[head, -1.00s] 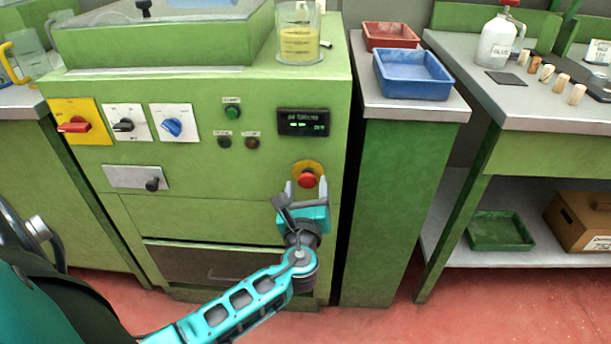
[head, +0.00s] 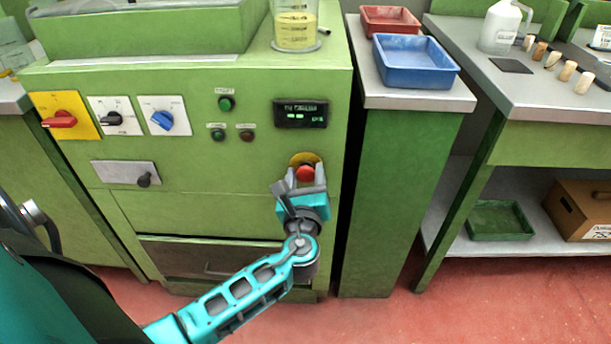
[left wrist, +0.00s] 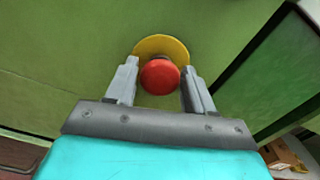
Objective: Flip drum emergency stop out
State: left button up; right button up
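The emergency stop is a red mushroom button (head: 306,173) on a yellow round plate (head: 304,158), low on the right of the green machine's front panel. It also shows in the left wrist view, as a red button (left wrist: 160,76) in front of its yellow plate (left wrist: 161,46). My left gripper (head: 305,179) is at the button, its fingers apart on either side of it. In the left wrist view the fingers (left wrist: 160,85) flank the red head with small gaps visible on both sides. My right gripper is not in view.
The machine panel (head: 220,170) carries a red switch (head: 62,120), a blue knob (head: 161,120), small buttons and a display (head: 301,114). A beaker (head: 295,25) stands on top. Red (head: 390,21) and blue trays (head: 415,62) sit on the stand at right.

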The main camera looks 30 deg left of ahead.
pick_arm(q)
grip_shut()
dwell(0.3)
jog(key=shift+s+d+p, duration=0.35)
jog(key=shift+s+p, duration=0.25)
jog(key=shift+f, duration=0.1)
jog(key=shift+o, duration=1.7)
grip_release()
